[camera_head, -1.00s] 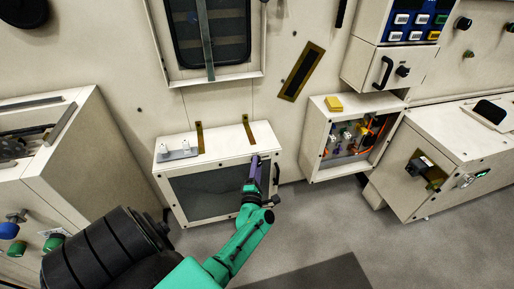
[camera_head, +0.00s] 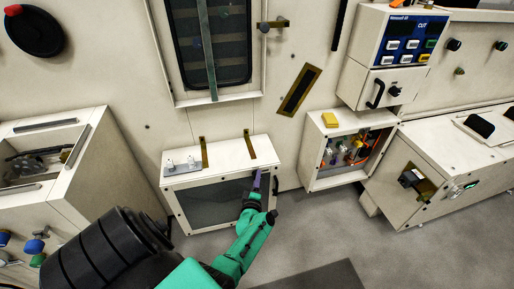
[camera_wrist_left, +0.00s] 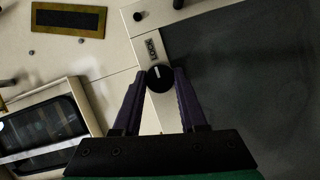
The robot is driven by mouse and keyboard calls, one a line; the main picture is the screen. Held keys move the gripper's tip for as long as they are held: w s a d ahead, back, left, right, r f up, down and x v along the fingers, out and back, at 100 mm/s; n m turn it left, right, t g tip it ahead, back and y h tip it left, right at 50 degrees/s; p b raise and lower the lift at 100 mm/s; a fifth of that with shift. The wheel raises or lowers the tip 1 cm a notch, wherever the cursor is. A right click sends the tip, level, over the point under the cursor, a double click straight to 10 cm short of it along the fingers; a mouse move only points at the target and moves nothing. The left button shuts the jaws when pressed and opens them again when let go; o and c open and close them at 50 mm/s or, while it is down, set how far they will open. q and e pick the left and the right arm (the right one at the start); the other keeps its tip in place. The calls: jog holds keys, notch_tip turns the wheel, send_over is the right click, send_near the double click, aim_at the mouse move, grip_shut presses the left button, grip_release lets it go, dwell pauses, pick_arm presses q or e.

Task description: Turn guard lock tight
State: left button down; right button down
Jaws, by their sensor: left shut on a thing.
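The guard is a cream box front with a dark window (camera_head: 212,202), low in the middle of the head view. Its lock is a round black knob (camera_wrist_left: 160,78) with a pale line, on the cream frame beside a small LOCK label (camera_wrist_left: 151,50). My left gripper (camera_head: 256,180) is at the upper right of the guard. In the left wrist view its two purple fingers (camera_wrist_left: 160,84) are shut on the knob, one on each side. In the head view the fingers and arm hide the knob. My right gripper is in neither view.
A dark handle (camera_head: 276,184) stands close beside my left gripper.

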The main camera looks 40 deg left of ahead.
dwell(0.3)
pick_arm(q)
jog(key=shift+c, duration=2.3)
grip_release()
jog(key=p+v, duration=0.5)
jog(key=v, duration=0.9)
jog(key=shift+s+d+p, duration=0.2)
jog(key=shift+s+p, duration=0.05)
jog(key=shift+p, duration=0.15)
